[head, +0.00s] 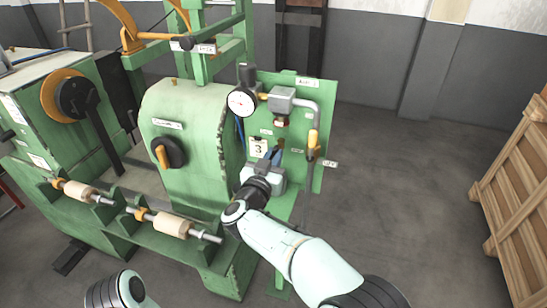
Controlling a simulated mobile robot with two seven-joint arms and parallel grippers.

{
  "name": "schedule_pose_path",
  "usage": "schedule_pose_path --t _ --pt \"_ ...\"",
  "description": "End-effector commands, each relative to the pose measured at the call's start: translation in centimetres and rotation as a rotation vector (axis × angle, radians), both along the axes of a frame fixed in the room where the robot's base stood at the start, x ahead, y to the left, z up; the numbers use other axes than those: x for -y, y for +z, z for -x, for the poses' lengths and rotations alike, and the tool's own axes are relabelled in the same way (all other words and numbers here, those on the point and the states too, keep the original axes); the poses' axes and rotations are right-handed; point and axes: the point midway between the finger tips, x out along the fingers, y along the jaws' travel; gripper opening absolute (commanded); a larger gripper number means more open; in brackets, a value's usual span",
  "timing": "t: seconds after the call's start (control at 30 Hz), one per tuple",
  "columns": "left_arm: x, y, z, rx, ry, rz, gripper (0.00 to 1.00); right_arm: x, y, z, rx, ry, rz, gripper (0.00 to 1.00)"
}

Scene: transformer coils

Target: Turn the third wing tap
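A green panel (318,95) on the right side of the green machine carries a round white gauge (242,102), grey pipework (303,108) and small labels. A tag with a "3" (258,149) hangs mid-panel. A small brown part (281,144) shows just right of the tag; it may be the third wing tap, mostly hidden. My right gripper (273,155) is in front of the panel, just below and right of the tag, its blue-tipped fingers pointing at the panel. Whether they are open or touch the tap is too small to tell. My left gripper is out of view.
A yellow-orange fitting (313,142) sits on the pipe at the panel's right. Left of the panel are a black knob (170,152) and rollers (170,224) on the machine. A wooden crate (515,185) stands far right. The grey floor between is clear.

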Motion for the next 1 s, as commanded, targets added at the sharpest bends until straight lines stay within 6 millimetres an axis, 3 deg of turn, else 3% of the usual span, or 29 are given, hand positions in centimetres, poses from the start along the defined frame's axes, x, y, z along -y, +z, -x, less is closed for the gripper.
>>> schedule_pose_path --t 0.37,1.0 --pt "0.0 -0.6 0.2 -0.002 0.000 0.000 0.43 0.1 -0.1 0.0 0.029 0.000 -0.092 0.00" --pt "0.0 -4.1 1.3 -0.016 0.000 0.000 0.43 0.3 -0.3 0.1 0.204 0.000 -0.632 0.00"
